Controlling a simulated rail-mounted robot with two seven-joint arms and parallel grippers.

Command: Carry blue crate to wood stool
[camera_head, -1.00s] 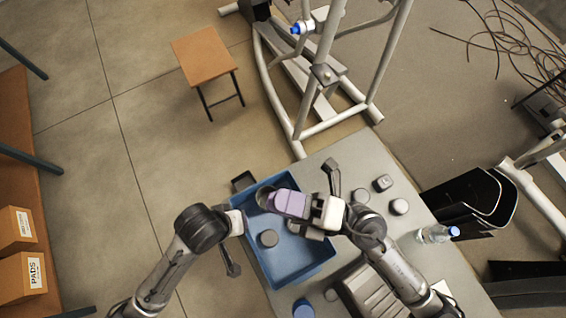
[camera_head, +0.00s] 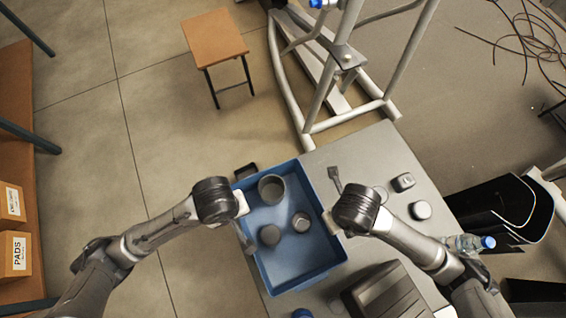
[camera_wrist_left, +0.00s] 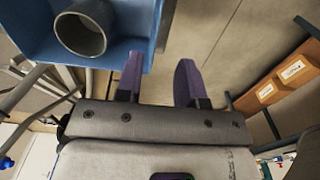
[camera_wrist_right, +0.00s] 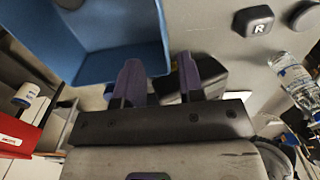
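The blue crate (camera_head: 330,262) stands on the grey table at its left edge. It holds a hollow grey cylinder (camera_head: 272,187) and two dark round pieces (camera_head: 270,235) (camera_head: 301,222). The wood stool (camera_head: 214,38) is on the floor at the upper left, its top bare. My left gripper (camera_wrist_left: 160,82) is open at the crate's left wall; the cylinder and crate also show in its wrist view. My right gripper (camera_wrist_right: 158,78) is open at the crate's right wall. I cannot tell whether any finger touches the crate.
A white tubular frame (camera_head: 290,85) stands behind the table, right of the stool. Orange boxes (camera_head: 15,252) are far left. The floor left of the table is clear.

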